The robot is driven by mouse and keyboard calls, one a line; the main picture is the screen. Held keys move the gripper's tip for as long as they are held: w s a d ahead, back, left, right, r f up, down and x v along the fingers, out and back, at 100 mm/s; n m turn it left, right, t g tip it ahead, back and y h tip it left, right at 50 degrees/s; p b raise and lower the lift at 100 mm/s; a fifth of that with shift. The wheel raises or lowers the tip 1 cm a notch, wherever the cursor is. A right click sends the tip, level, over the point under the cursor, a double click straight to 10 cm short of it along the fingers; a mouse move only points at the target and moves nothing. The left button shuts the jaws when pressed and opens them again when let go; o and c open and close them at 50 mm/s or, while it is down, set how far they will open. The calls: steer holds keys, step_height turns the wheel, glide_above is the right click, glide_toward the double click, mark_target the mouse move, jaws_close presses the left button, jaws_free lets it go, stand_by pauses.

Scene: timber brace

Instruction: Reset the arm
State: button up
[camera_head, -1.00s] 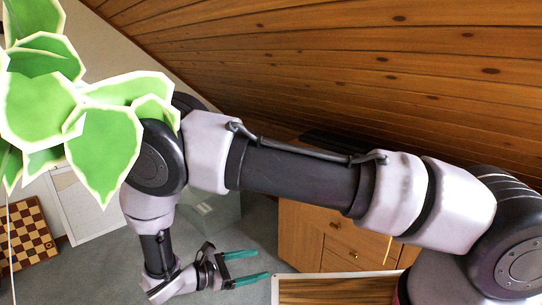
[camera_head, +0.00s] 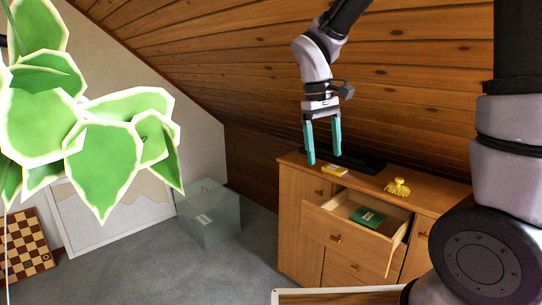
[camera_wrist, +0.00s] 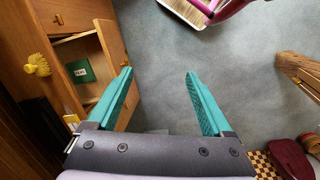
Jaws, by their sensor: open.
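My gripper (camera_head: 323,159) is open and empty, with its two teal fingers pointing down and set well apart. In the head view it hangs in front of the left part of the wooden cabinet's top. The wrist view shows the fingers (camera_wrist: 158,80) with grey carpet between them and the cabinet on the left. My arm comes in from the upper right of the head view.
The wooden cabinet (camera_head: 290,220) has an open drawer (camera_head: 340,222) with a green box (camera_head: 367,217) inside. A yellow object (camera_head: 397,187) and a dark tray (camera_head: 357,163) are on top. A translucent bin (camera_head: 209,222) stands on the carpet. Leaves (camera_head: 105,160) fill the left; the sloped wooden ceiling is close above.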

steer(key=s+d+r+m+t+y, duration=0.3)
steer(key=s+d+r+m+t, duration=0.4)
steer(key=d+r, duration=0.5)
steer(key=s+r+m, duration=0.1)
steer(key=m, duration=0.1)
steer(key=shift+s+m+t+y, duration=0.3)
steer(key=shift+s+t, duration=0.1)
